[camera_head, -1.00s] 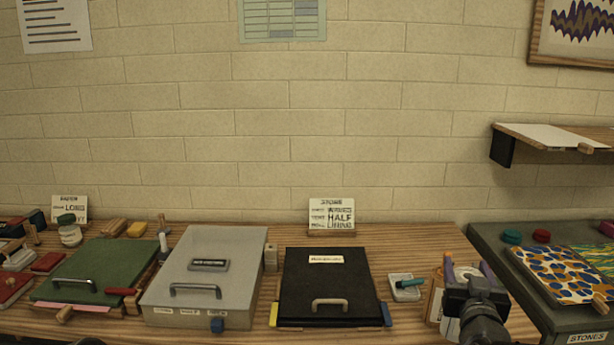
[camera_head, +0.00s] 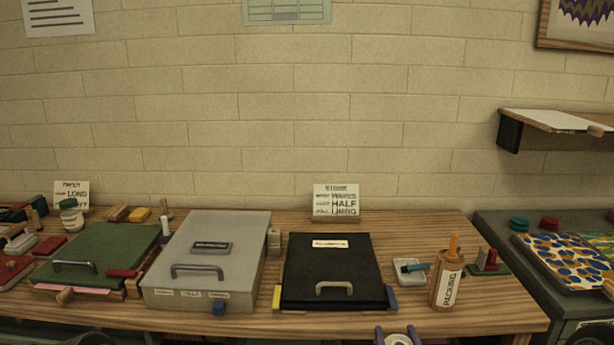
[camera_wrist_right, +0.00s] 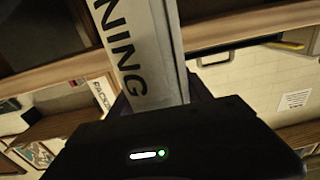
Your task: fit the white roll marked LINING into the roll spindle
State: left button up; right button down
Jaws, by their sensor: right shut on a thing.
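The white roll marked LINING (camera_wrist_right: 140,50) fills the middle of the right wrist view, where the letters "NING" show. My right gripper (camera_head: 398,337) is shut on it at the bottom edge of the head view, in front of the table. Its purple fingertips sit either side of the roll's pale round end. The roll is clear of the table. A small dark green stand with red and grey uprights (camera_head: 488,262) is at the table's right end; it may be the roll spindle, but I cannot tell. My left gripper is not in view.
A brown roll marked PACKING (camera_head: 447,284) with an orange peg on top stands at the table's right. Left of it are a small dish (camera_head: 404,278), a black case (camera_head: 330,265) and a grey box (camera_head: 205,262). The table's front edge lies just beyond my gripper.

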dwell(0.4)
jog(key=s+a+f+n+g+y, duration=0.1)
jog(key=s+a+n+g+y, duration=0.3)
jog(key=a+y, duration=0.4)
jog(key=s+a+f+n+g+y, duration=0.1)
jog(key=s+a+n+g+y, duration=0.3)
jog(key=a+n+y, duration=0.4)
jog(key=shift+s+a+f+n+g, duration=0.25)
jog(key=shift+a+f+n+g, duration=0.1)
jog(key=shift+a+g, duration=0.65)
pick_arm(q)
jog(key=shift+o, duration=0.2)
